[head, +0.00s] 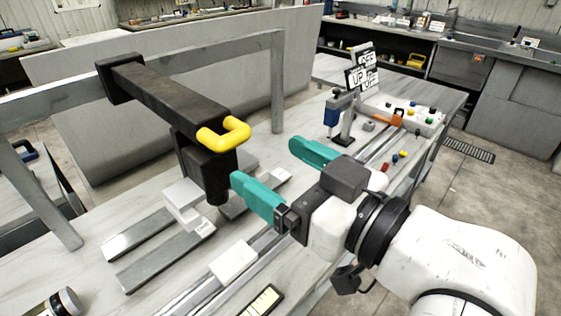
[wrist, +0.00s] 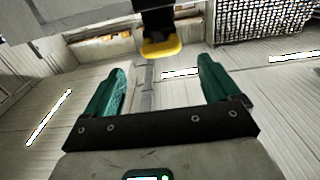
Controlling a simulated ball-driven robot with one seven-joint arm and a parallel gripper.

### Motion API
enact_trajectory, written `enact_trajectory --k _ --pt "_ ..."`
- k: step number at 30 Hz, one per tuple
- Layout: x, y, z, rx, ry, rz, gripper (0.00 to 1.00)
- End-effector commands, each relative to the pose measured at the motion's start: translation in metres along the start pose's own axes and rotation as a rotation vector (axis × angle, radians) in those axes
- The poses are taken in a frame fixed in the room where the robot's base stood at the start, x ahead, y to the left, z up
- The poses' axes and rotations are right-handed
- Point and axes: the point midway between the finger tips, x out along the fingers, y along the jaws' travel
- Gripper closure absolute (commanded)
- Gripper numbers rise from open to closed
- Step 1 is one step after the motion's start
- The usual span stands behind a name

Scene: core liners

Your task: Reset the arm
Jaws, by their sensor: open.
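The arm named in the task could be my own white arm or the black swing arm; I cannot tell which. My gripper (head: 262,172) has teal fingers spread apart with nothing between them. It is above the bench, right of the black arm (head: 170,95) with its yellow handle (head: 224,133). In the wrist view my gripper (wrist: 158,85) is also open and empty, and the yellow handle (wrist: 161,48) shows beyond and between the fingertips, apart from them. The black arm reaches out from a grey frame, and its lower head hangs over a pale block on the bench.
Metal rails and a white block (head: 233,261) lie below my gripper. A blue device (head: 333,112), a panel with coloured buttons (head: 405,112) and UP/OFF signs (head: 362,75) stand farther right. Open floor lies at right.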

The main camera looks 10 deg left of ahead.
Motion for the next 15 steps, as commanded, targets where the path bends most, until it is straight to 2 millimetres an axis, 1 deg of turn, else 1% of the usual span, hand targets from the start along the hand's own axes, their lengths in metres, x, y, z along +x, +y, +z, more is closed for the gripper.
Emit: enact_trajectory --k 6,8,11,14,15 --pt "0.000 0.000 0.000 0.000 0.000 0.000 0.11" --pt "-0.001 0.005 0.009 0.012 -0.019 0.015 0.11" --pt "-0.010 0.023 0.041 0.056 -0.095 0.075 0.11" --pt "-0.029 0.046 0.094 0.126 -0.219 0.167 0.11" --pt "-0.040 0.055 0.119 0.159 -0.277 0.208 0.11"
